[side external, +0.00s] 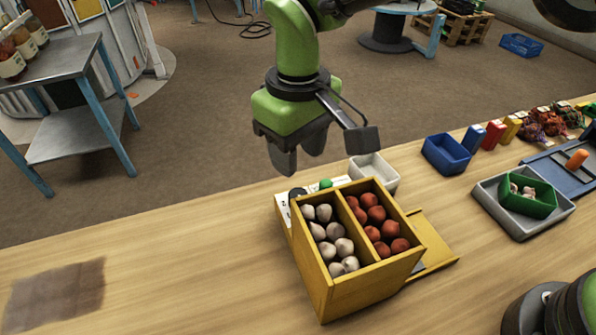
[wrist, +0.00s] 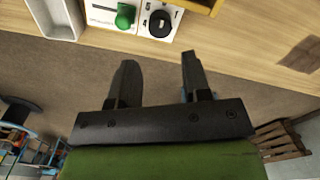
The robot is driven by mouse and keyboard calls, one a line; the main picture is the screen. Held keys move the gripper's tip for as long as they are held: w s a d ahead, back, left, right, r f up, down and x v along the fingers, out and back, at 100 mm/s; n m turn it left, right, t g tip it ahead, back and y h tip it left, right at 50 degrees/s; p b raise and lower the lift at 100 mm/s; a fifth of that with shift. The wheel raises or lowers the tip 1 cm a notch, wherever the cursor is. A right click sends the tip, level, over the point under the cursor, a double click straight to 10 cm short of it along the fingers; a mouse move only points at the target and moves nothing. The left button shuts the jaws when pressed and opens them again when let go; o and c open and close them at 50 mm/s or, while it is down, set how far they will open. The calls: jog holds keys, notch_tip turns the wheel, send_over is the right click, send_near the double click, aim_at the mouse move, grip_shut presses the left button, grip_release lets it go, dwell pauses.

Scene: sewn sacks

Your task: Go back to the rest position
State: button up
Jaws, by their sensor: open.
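My gripper (side external: 298,153) is open and empty, hanging fingers-down in the side external view. It is above and behind a yellow wooden box (side external: 327,287). In the wrist view the two fingers of my gripper (wrist: 157,75) stand apart with only floor between them. The box has two compartments. The left one holds several whitish sacks (side external: 328,232), the right one several red-brown sacks (side external: 377,216). A white panel (side external: 282,208) with a green knob (side external: 326,184) and a black dial is at the box's back left; it also shows in the wrist view (wrist: 139,30).
A white bin (side external: 375,171) stands just behind the box. A blue bin (side external: 446,154) and a grey tray (side external: 490,205) holding a green bin (side external: 527,195) with whitish sacks are to the right. A brown patch (side external: 55,295) lies front left. The table between patch and box is clear.

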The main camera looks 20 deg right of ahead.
jog(key=shift+r, duration=1)
jog(key=s+d+r+m+t+y, duration=0.2)
jog(key=s+d+r+m+t, duration=0.15)
jog(key=d+r, duration=1)
jog(key=s+d+r+m+t, duration=0.1)
jog(key=s+d, duration=0.3)
jog(key=s, duration=0.4)
jog(key=s+d+m+t, duration=0.2)
jog(key=s+d+m, duration=0.2)
jog(key=s, duration=0.3)
jog(key=shift+s+d+r+m+t, duration=0.35)
jog(key=shift+d, duration=0.4)
